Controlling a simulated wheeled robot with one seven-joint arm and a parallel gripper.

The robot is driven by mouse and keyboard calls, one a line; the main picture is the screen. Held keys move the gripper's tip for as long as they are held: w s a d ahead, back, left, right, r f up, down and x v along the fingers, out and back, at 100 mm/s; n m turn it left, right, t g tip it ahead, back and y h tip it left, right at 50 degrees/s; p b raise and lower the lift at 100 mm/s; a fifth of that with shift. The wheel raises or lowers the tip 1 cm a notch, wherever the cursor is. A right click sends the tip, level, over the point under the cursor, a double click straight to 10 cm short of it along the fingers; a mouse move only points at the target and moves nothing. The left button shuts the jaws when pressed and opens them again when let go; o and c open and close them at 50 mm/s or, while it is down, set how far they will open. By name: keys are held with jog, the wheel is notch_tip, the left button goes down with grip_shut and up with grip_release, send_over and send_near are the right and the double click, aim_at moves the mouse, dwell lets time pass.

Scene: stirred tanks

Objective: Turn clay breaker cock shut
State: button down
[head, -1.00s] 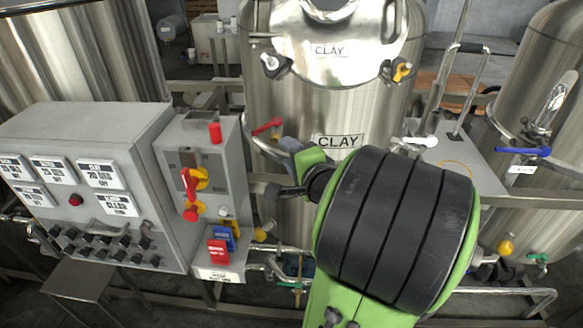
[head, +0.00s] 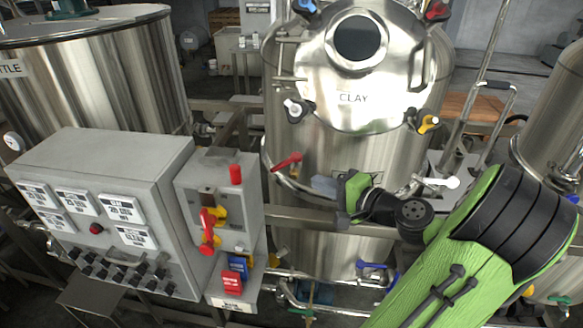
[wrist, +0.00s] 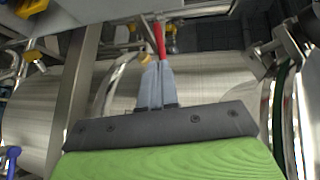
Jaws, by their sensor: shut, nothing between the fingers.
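The steel tank labelled CLAY (head: 350,98) stands upright in the middle of the head view. A red lever handle (head: 287,161) sticks out at its front left side. In the wrist view a red handle (wrist: 160,40) appears just beyond the fingertips; contact cannot be told. My gripper (head: 314,183) is shut and empty in front of the tank, just right of and below the red lever. Its closed grey fingers (wrist: 154,66) point toward the red handle in the wrist view. No label marks which handle is the breaker cock.
A grey control cabinet (head: 100,175) and a switch box with red and yellow handles (head: 213,222) stand at left. Steel rails cross in front of the tank. A white-handled valve (head: 440,182) is behind my arm. Another tank stands at right.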

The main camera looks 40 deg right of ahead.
aim_at(284, 166)
jog(key=w, duration=0.3)
jog(key=w+f, duration=0.1)
jog(key=w, duration=0.2)
jog(key=w+f, duration=0.1)
jog(key=w, duration=0.3)
jog(key=shift+d+f, duration=0.1)
jog(key=shift+d, duration=0.05)
jog(key=shift+w+d+f, duration=0.1)
jog(key=shift+w+d, duration=0.05)
jog(key=shift+w, duration=0.15)
